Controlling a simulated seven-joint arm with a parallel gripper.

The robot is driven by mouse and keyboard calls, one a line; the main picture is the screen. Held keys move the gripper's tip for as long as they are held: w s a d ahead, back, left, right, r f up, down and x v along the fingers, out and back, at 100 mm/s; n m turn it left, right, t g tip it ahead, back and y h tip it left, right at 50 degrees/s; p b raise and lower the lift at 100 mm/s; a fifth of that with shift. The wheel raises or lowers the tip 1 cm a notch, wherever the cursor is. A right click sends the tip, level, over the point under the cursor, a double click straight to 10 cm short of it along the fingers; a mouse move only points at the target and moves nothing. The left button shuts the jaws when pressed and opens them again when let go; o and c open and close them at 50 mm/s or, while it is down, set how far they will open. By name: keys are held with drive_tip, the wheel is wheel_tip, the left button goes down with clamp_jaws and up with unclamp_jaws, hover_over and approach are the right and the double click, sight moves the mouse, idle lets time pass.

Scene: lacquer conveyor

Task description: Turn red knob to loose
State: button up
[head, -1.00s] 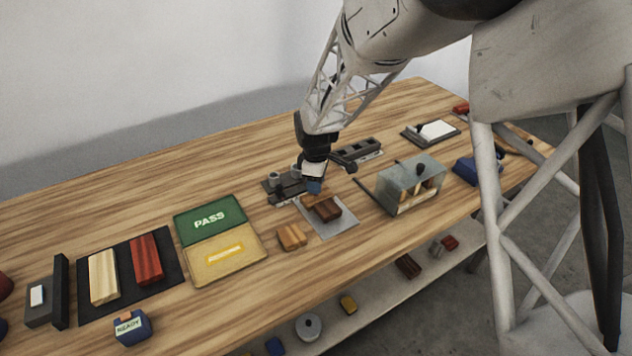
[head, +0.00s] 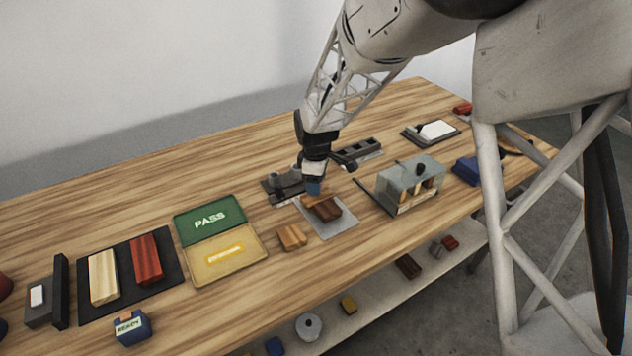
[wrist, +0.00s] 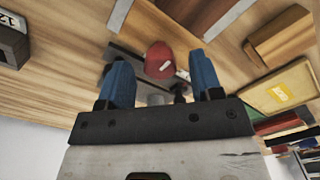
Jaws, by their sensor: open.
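The red knob (wrist: 159,60) shows in the wrist view, with a small pale mark on its side, on a dark fixture. My gripper (wrist: 165,75) is open, with one blue finger on each side of the knob in that view. The knob lies just beyond or between the fingertips; I cannot tell whether they touch it. In the head view my gripper (head: 313,188) is low over the dark fixture (head: 284,186), behind a grey plate, and hides the knob.
A grey plate (head: 338,228) holds brown blocks (head: 324,208) close in front of my gripper. A wooden block (head: 291,237) lies left of it. A grey glass-like box (head: 410,178) stands right. Green PASS (head: 209,220) and yellow (head: 222,272) panels lie left.

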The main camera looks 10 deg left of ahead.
drive_tip(key=shift+r, duration=3.7)
drive_tip(key=shift+d+r, duration=0.15)
drive_tip(key=shift+d, duration=0.05)
drive_tip(key=s+d+r+m+t, duration=0.1)
drive_tip(key=s+d+r+m, duration=0.45)
drive_tip(key=d, duration=0.55)
drive_tip(key=s+d+r+m, duration=0.4)
drive_tip(key=s+d+r, duration=0.3)
drive_tip(key=d, duration=0.4)
drive_tip(key=s+d+m, duration=0.4)
drive_tip(key=s+d, duration=0.3)
drive_tip(key=s, duration=0.3)
drive_tip(key=s+d+r+m+t, duration=0.1)
drive_tip(key=s+d+m, duration=0.4)
drive_tip(key=s, duration=0.6)
drive_tip(key=shift+d+r+t, duration=0.3)
drive_tip(key=shift+d, duration=0.65)
